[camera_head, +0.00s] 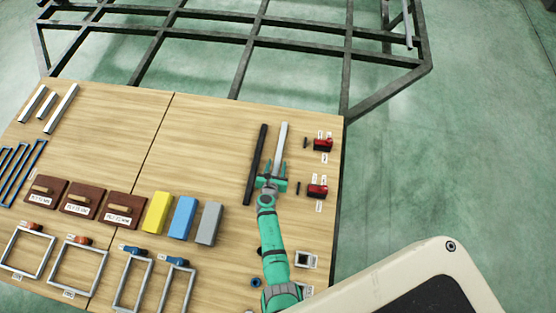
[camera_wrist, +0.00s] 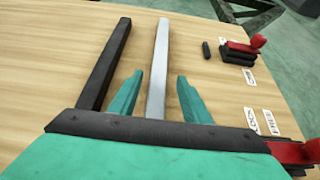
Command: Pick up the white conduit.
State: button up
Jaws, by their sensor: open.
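The white conduit (camera_head: 281,144) is a long pale bar lying on the wooden table, to the right of a black bar. In the wrist view the white conduit (camera_wrist: 159,65) runs away from me, its near part between my two fingers. My gripper (camera_head: 272,168) is teal and open over the conduit's near end. In the wrist view my gripper (camera_wrist: 157,90) has one finger on each side of the conduit, with a gap on both sides. The conduit's near end is hidden behind my gripper's body.
The black bar (camera_head: 256,164) lies close on the left, roughly parallel; it also shows in the wrist view (camera_wrist: 104,65). Red clamp-like tools (camera_head: 322,145) with labels lie on the right. Coloured blocks (camera_head: 182,217) and frames lie left. A dark metal chassis (camera_head: 240,60) stands beyond the table (camera_head: 200,130).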

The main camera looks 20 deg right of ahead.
aim_at(278, 158)
jog(key=shift+x, duration=1.6)
jog(key=shift+a, duration=0.1)
grip_shut()
jog(key=shift+w, duration=0.1)
jog(key=shift+r, duration=0.2)
